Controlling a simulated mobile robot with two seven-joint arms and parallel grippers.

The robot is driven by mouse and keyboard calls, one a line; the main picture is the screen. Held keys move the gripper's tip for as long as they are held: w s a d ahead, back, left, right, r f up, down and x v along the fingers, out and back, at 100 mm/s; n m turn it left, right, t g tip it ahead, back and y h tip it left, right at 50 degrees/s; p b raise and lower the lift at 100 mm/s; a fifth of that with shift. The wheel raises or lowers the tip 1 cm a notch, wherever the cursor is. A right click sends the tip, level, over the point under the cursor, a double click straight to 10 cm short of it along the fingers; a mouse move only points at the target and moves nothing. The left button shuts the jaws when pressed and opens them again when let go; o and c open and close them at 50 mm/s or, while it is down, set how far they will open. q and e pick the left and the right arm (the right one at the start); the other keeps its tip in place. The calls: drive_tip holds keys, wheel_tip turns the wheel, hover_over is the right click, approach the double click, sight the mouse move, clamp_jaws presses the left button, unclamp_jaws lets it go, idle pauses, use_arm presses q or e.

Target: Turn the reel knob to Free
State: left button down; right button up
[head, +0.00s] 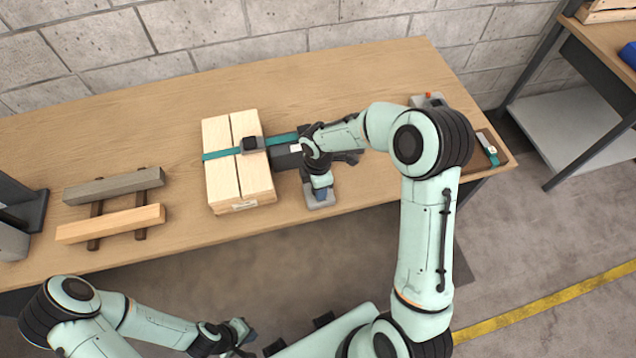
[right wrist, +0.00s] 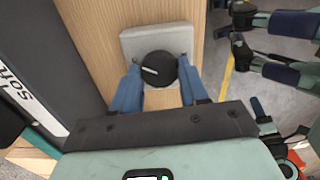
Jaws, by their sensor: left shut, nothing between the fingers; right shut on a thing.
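The round black reel knob (right wrist: 157,69) sits on a square grey base (right wrist: 155,38) in the right wrist view. A pale pointer line on its top lies nearly level across the picture, on the knob's left half. My right gripper (right wrist: 158,88) is shut on the knob, with one blue finger at each side. In the head view the right gripper (head: 321,184) reaches down over the grey base (head: 320,203) at the bench's front edge, and the knob is hidden. My left gripper (head: 246,334) is shut and empty, low in front of the bench.
A stack of pale boards (head: 222,184) with a teal strap (head: 219,155) stands left of the dark unit (head: 287,158). Two timbers (head: 112,224) rest on dark bearers farther left. A small tray (head: 494,152) lies at the bench's right end. The bench's back left is clear.

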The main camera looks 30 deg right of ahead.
use_arm(q)
drive_tip(key=w+r+p, duration=0.1)
drive_tip(key=w+r, duration=0.1)
drive_tip(key=shift+w+r+p, duration=0.25)
drive_tip(key=shift+r+p, duration=0.05)
drive_tip(key=shift+p, duration=0.1)
use_arm(e)
drive_tip(key=n, duration=0.5)
drive_tip(key=shift+r+n, duration=0.1)
drive_tip(key=shift+n, duration=0.3)
drive_tip(key=o, duration=1.1)
drive_tip(key=shift+c, duration=0.2)
use_arm(q)
drive_tip(key=shift+w+r+p, duration=0.6)
drive_tip(key=shift+w+r, duration=0.15)
drive_tip(key=shift+w, duration=0.2)
use_arm(e)
wheel_tip(320, 180, up, 13)
drive_tip(key=shift+r, duration=0.15)
use_arm(q)
drive_tip(key=shift+s, duration=0.1)
